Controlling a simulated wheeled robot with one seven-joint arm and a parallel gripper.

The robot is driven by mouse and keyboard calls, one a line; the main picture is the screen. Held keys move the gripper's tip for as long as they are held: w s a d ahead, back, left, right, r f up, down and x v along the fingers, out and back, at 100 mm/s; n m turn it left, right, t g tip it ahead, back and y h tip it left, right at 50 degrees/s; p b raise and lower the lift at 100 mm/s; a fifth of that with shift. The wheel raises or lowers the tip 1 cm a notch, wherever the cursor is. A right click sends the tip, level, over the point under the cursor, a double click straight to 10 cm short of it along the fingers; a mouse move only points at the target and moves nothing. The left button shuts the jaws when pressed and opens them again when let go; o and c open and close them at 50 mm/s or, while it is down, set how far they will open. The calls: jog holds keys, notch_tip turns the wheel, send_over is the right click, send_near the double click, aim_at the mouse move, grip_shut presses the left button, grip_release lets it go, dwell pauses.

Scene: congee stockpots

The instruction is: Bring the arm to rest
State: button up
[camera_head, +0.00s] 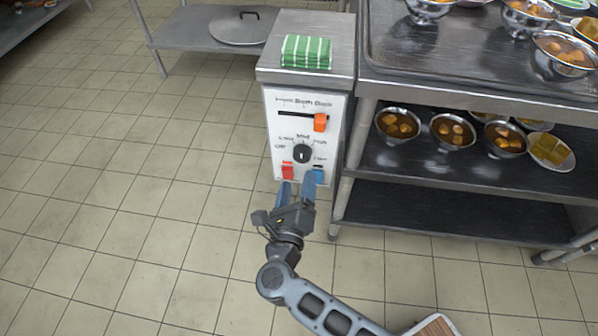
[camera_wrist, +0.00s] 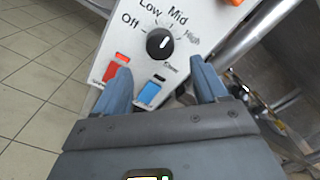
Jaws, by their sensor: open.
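My gripper (camera_head: 297,184) is open and empty, with its two blue-grey fingers spread in front of the lower part of a white control panel (camera_head: 282,128). In the wrist view, the fingertips of my gripper (camera_wrist: 160,78) frame the area just below a black knob (camera_wrist: 160,43). The knob's pointer is near Mid. A red switch (camera_wrist: 115,68) is partly behind the left finger and a blue switch (camera_wrist: 149,92) shows between the fingers. An orange slider (camera_head: 320,122) sits at the right of its slot. I cannot tell whether the fingers touch the panel.
A green striped cloth (camera_head: 306,52) lies on the panel's steel cabinet. A steel shelf (camera_head: 440,95) with several bowls of food stands close on the right. A lid (camera_head: 243,27) lies on a low shelf behind. The tiled floor (camera_head: 120,200) at left is clear.

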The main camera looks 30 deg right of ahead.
jog(key=shift+s+a, duration=0.25)
jog(key=shift+s, duration=0.15)
jog(key=s+d+r+n+y, duration=0.2)
jog(key=s+r+n+y, duration=0.3)
jog(key=s+n, duration=0.6)
jog(key=s+d+r+n+y, duration=0.1)
jog(key=s+r+n+y, duration=0.1)
jog(key=s+r+n, duration=0.8)
jog(key=s+d+r+n+y, duration=0.2)
jog(key=s+r+n+y, duration=0.2)
jog(key=s+n, duration=0.9)
notch_tip(320, 180, up, 14)
jog(key=p, duration=1.3)
jog(key=shift+a+f+p, duration=0.15)
jog(key=shift+f+p, duration=0.1)
jog(key=shift+p, duration=0.15)
jog(key=shift+w, duration=0.1)
